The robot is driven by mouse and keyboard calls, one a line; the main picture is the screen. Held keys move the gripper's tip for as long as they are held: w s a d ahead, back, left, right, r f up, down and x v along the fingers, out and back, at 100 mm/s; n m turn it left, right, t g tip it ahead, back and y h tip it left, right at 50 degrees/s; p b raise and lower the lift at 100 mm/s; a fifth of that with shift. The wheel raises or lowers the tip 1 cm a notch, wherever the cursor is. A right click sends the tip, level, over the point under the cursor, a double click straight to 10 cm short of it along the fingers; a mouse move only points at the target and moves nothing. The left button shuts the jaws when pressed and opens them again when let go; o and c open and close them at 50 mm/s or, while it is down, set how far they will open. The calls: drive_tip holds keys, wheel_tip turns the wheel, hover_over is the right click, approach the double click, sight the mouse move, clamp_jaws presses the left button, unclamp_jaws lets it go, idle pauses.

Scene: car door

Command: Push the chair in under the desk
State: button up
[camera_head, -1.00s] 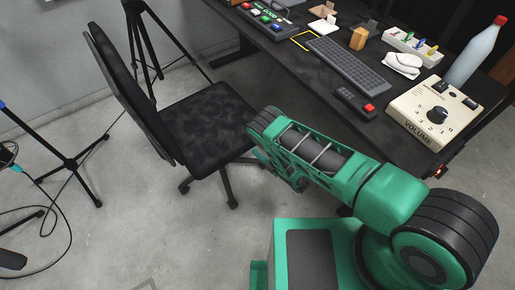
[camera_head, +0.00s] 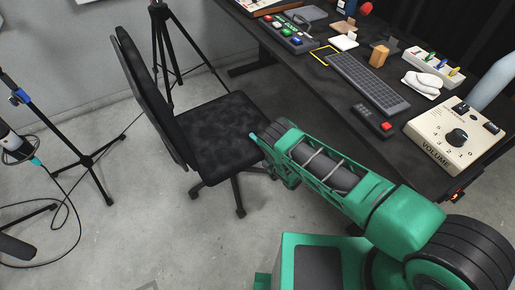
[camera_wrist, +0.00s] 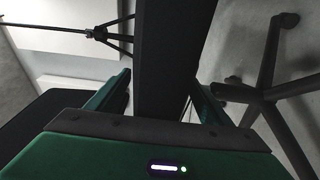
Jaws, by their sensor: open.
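My gripper (camera_head: 262,146) is at the seat's right edge, partly hidden by my green arm. In the wrist view my gripper (camera_wrist: 158,95) is open, with its two green fingers either side of a dark bar that looks like the chair seat (camera_wrist: 168,60) seen edge-on. The chair base (camera_wrist: 264,95) shows to the right. I cannot tell whether the fingers touch the seat.
A black tripod (camera_head: 163,55) stands behind the chair, close to its backrest. Another stand (camera_head: 85,160) with a cable is at the left. The desk bears a keyboard (camera_head: 367,82), a volume box (camera_head: 455,135) and other items. The floor in front of the chair is clear.

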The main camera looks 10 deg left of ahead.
clamp_jaws()
drive_tip(key=shift+d, duration=0.15)
